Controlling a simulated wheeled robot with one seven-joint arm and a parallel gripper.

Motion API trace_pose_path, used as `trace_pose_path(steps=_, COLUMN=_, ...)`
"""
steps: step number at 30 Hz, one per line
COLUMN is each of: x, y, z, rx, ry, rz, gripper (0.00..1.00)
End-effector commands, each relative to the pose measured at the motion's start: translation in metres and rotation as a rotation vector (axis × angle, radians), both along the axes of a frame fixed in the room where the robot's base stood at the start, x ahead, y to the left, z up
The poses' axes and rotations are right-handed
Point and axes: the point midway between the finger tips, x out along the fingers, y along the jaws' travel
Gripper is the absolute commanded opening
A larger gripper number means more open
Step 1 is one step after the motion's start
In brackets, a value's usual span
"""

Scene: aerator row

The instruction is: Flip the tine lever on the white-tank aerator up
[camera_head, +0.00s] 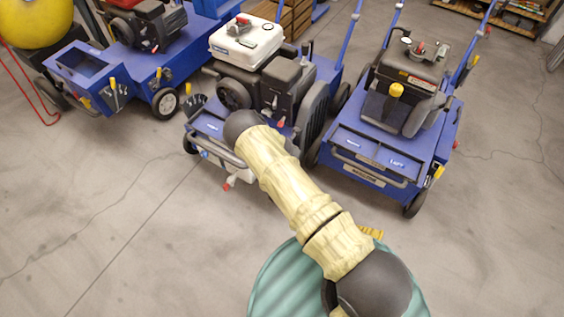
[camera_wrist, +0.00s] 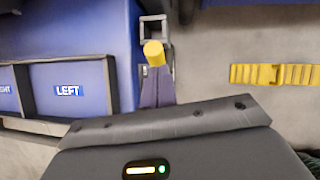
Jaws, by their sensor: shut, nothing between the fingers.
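The white-tank aerator (camera_head: 247,42) stands in the middle of the row in the head view, its blue front partly covered by my arm. Its tine lever is hidden there. In the wrist view, a yellow-tipped lever (camera_wrist: 154,53) stands at a metal bracket beside the blue panel with the LEFT label (camera_wrist: 68,91). My gripper (camera_wrist: 157,76) appears shut and empty, with its narrow fingers right below the yellow tip. I cannot tell whether they touch it. The gripper is hidden behind my arm in the head view.
A second blue aerator (camera_head: 385,145) stands close on the right, with a dark engine. Another blue machine (camera_head: 130,65) stands at the left, near a yellow tank (camera_head: 30,22). Open concrete floor (camera_head: 110,210) lies in front. A yellow strip (camera_wrist: 275,75) shows at the right in the wrist view.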

Motion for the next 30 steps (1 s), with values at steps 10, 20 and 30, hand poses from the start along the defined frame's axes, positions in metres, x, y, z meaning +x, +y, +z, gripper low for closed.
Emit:
trace_pose_path(steps=10, x=-0.028, y=0.008, z=0.049, rx=0.003, ry=0.007, rz=-0.007, gripper=0.00)
trace_pose_path(steps=20, x=-0.044, y=0.013, z=0.102, rx=0.004, ry=0.008, rz=0.001, gripper=0.00)
trace_pose_path(steps=30, x=-0.047, y=0.013, z=0.108, rx=0.003, ry=0.010, rz=0.000, gripper=0.00)
